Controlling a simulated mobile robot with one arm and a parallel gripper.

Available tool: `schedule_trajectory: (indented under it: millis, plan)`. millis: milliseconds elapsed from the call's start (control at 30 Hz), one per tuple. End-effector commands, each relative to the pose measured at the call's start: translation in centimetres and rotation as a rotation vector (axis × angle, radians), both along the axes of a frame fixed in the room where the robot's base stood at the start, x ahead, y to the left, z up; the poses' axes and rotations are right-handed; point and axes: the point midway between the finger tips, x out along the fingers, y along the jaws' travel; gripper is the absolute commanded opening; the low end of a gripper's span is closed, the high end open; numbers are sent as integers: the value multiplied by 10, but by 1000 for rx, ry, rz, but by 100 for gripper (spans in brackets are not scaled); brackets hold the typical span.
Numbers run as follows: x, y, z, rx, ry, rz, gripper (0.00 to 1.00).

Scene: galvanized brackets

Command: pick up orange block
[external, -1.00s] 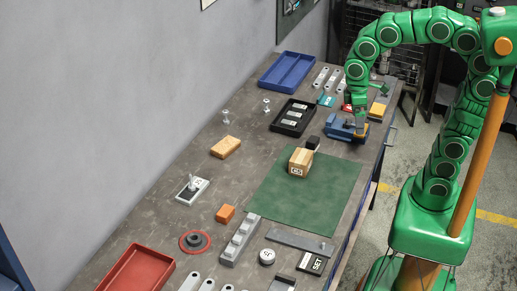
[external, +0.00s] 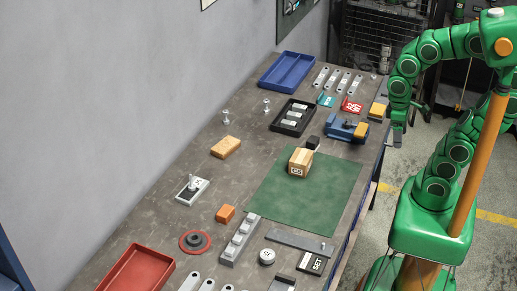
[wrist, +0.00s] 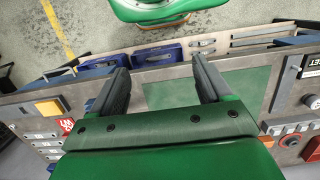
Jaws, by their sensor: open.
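The orange block (external: 225,213) is a small box lying on the grey workbench, left of the green mat, in the external view. It stands apart from its neighbours. I cannot pick it out surely in the wrist view. My gripper (external: 397,141) hangs at the right edge of the bench, far to the right of and beyond the block. In the wrist view my gripper (wrist: 160,70) shows two dark fingers spread wide with nothing held between them.
The green mat (external: 322,205) carries a cardboard box (external: 300,163). Near the block are a red ring with a dark disc (external: 195,241), a grey bar with pegs (external: 239,241) and a tan wooden block (external: 226,147). A blue vise (external: 343,129) stands near my gripper.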

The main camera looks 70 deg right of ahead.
Motion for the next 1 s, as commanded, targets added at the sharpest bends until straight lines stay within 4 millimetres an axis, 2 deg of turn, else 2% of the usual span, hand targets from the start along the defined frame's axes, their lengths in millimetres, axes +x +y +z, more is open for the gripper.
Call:
schedule_trajectory:
  millis: [300, 467, 1000]
  plan:
    - [1, 0, 0, 1, 1, 1, 72]
    - [10, 11, -1, 31, 11, -12, 72]
    - [100, 110, -6, 297, 112, -189, 72]
